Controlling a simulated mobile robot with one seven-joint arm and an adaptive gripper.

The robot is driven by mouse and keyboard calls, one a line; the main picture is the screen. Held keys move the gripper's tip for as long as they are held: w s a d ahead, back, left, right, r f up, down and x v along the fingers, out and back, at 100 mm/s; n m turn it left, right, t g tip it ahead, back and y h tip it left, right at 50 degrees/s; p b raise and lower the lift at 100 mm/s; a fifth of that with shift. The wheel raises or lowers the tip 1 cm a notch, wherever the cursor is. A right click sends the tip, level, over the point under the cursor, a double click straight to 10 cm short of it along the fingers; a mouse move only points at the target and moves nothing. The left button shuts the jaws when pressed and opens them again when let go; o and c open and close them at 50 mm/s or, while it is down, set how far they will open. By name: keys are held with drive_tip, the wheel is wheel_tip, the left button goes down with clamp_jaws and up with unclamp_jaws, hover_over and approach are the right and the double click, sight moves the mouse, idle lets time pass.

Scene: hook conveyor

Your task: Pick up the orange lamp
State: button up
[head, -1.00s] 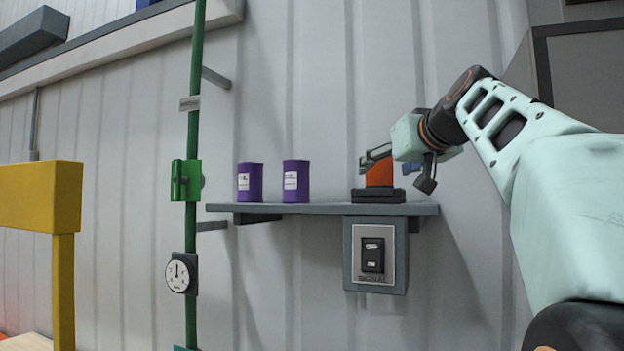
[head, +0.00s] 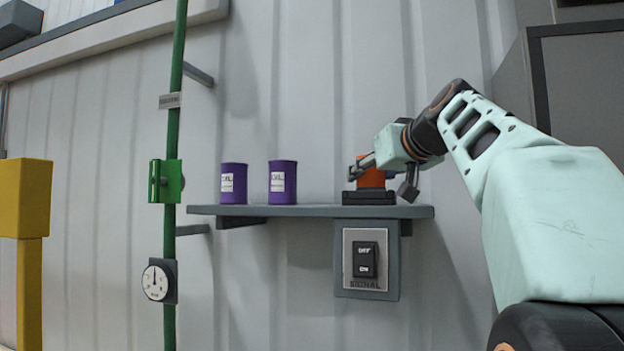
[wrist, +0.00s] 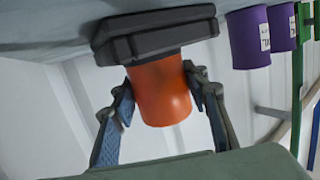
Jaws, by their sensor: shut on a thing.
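The orange lamp (head: 371,178) stands on its dark stepped base (head: 369,197) near the right end of a grey wall shelf. In the wrist view its orange body (wrist: 160,90) lies between the two fingers, with the dark base (wrist: 155,32) against the shelf. My gripper (head: 358,170) reaches in from the right and is shut on the orange body; in the wrist view the gripper (wrist: 162,92) has a finger on each side of it. Part of the lamp is hidden behind my gripper in the head view. The base appears to rest on the shelf.
Two purple cans (head: 258,182) stand on the shelf (head: 310,211) left of the lamp, with clear shelf between. A switch box (head: 366,262) hangs below. A green pipe (head: 172,110) with a gauge (head: 157,280) runs vertically at left. A yellow post (head: 28,250) is at far left.

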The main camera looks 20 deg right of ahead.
drive_tip(key=shift+c, duration=0.9)
drive_tip(key=shift+r, duration=0.25)
